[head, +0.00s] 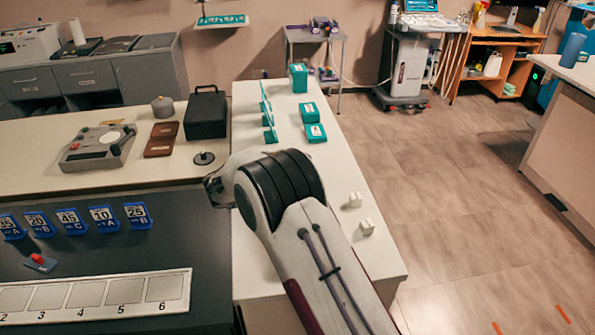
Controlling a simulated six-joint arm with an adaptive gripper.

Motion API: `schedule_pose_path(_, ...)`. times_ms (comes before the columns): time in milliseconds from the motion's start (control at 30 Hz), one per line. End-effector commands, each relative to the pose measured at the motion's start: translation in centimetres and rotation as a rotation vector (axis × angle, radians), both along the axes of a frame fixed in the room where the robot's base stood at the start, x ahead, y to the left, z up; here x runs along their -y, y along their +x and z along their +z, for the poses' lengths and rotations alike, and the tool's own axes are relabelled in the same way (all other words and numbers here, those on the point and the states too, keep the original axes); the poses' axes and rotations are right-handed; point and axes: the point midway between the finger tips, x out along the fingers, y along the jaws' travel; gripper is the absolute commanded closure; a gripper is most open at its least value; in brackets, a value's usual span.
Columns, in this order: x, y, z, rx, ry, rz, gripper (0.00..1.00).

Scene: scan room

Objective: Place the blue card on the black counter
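Several blue cards with white number labels stand in a row on the black counter (90,255) at the left. The rightmost blue card (138,216) reads 25 and B, and the blue card beside it (103,219) reads 10 and A. I cannot tell which one the task means. My arm reaches in from the bottom right over the white counter. Only a small dark part of my gripper (214,186) shows at the arm's end, right of the cards and apart from them. Its fingers are hidden, so I cannot see whether it holds anything.
A numbered tray strip (95,296) and a small blue piece with a red top (40,262) are on the black counter. A white counter (350,150) holds teal boxes (299,78) and small white blocks (366,227). A black case (206,113) stands behind.

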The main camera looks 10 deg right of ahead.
Motion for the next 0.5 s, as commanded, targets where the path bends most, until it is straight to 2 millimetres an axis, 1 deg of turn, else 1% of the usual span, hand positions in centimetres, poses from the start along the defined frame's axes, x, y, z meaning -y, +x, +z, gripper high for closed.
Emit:
schedule_pose_path(33, 0.5, 0.4, -0.2, 0.000, 0.000, -0.002, 0.37)
schedule_pose_path(200, 1.7, 1.6, -0.7, -0.002, 0.000, -0.002, 0.37)
schedule_pose_path(333, 2.0, 2.0, -0.9, -0.001, 0.001, 0.000, 0.37)
schedule_pose_path(500, 2.1, 2.1, -0.9, -0.001, 0.000, 0.000, 0.37)
